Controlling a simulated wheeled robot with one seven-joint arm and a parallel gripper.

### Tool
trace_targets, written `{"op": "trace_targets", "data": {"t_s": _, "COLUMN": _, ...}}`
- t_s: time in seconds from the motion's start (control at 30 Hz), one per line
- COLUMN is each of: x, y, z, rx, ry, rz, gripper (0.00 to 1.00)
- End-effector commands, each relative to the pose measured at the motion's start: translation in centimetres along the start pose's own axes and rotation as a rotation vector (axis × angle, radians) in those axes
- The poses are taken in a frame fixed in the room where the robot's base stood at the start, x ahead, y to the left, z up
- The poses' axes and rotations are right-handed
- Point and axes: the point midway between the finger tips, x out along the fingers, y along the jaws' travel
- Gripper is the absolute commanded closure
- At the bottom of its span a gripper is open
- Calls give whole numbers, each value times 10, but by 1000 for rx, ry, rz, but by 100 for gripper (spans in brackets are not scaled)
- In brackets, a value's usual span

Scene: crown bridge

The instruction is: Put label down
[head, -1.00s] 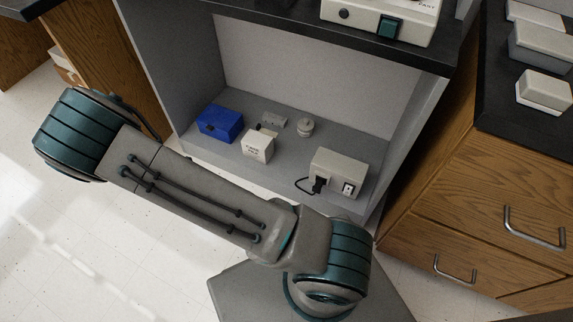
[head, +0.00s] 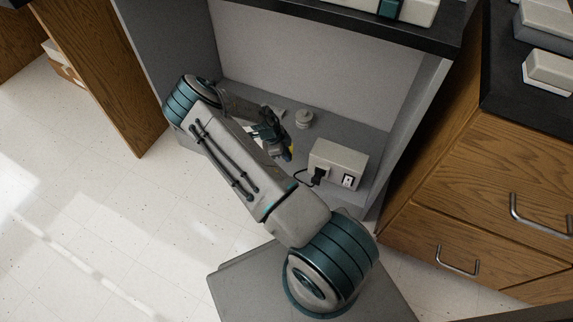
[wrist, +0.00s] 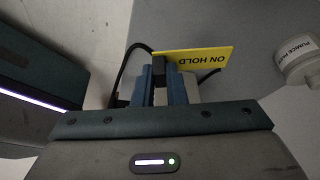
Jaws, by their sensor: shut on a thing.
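In the head view my gripper (head: 277,143) is inside the grey cabinet bay, left of the beige power box (head: 337,160). Only a sliver of yellow shows at the fingertips there. I cannot tell whether the label touches the shelf.
A round pale jar (head: 304,119) stands on the shelf behind my gripper; it also shows in the wrist view (wrist: 300,66). A black cable runs from the power box. My arm hides the shelf's left part. Clear shelf lies right of the jar.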

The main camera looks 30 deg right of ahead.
Motion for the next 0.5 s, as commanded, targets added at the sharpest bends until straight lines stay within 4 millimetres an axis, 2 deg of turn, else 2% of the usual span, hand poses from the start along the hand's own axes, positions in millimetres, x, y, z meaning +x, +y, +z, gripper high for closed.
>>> {"op": "trace_targets", "data": {"t_s": 0.03, "x": 14, "y": 0, "z": 5, "rx": -1, "ry": 1, "rz": 1, "gripper": 100}}
{"op": "trace_targets", "data": {"t_s": 0.23, "x": 31, "y": 0, "z": 13, "rx": -3, "ry": 0, "rz": 0, "gripper": 100}}
{"op": "trace_targets", "data": {"t_s": 0.4, "x": 54, "y": 0, "z": 23, "rx": -3, "ry": 0, "rz": -1, "gripper": 100}}
{"op": "trace_targets", "data": {"t_s": 0.5, "x": 56, "y": 0, "z": 24, "rx": -3, "ry": 0, "rz": -2, "gripper": 100}}
